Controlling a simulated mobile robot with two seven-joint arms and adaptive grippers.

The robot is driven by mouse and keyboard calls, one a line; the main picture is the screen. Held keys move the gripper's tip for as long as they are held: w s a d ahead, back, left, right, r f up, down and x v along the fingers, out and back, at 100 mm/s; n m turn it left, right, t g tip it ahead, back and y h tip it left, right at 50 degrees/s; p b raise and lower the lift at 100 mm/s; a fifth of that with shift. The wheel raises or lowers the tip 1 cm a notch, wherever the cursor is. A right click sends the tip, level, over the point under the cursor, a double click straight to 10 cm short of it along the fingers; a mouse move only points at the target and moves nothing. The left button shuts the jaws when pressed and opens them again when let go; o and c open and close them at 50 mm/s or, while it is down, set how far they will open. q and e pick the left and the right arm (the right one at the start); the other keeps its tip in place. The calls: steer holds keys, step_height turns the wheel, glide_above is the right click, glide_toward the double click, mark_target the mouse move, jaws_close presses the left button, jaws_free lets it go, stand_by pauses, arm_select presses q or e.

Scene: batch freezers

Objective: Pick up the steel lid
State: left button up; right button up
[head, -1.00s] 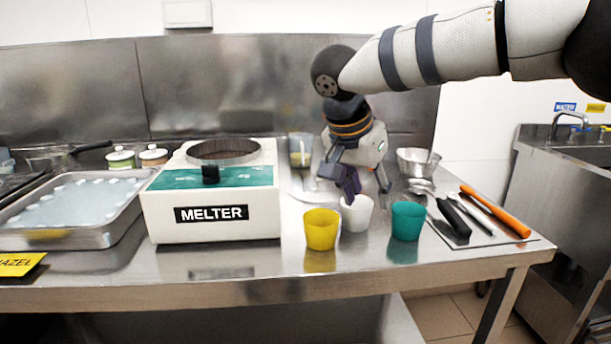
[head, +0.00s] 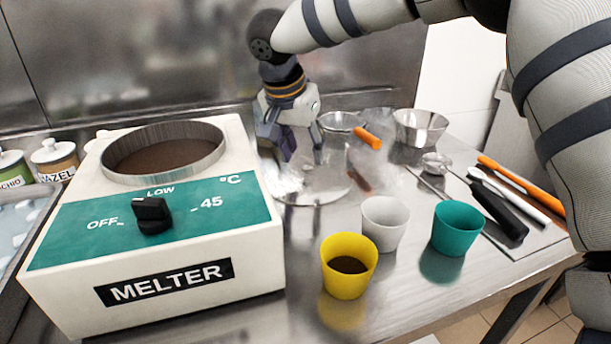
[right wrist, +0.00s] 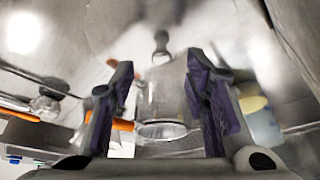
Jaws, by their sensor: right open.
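A flat, round, shiny disc that looks like the steel lid (head: 318,190) lies on the steel table, right of the melter, in the head view. Its outline is blurred by reflections, and my right gripper hides part of it. My right gripper (head: 298,165) points down over its left and back part; I cannot tell whether it touches. In the right wrist view the two fingers of the right gripper (right wrist: 162,105) are wide apart with nothing held between them. A small knob-like shape (right wrist: 161,45) shows beyond them on bright metal. My left gripper is not in view.
The white melter (head: 160,285) stands close on the left. Yellow (head: 348,270), white (head: 385,225) and teal (head: 458,228) cups stand in front. An orange handle (head: 368,138) and a steel bowl (head: 420,127) are behind, with several utensils at right. The steel wall backs the table.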

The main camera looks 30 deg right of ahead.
mark_target(307, 166)
steer(key=x, duration=0.4)
steer(key=shift+w+d+f, duration=0.2)
steer(key=shift+w+f, duration=0.05)
jaws_close()
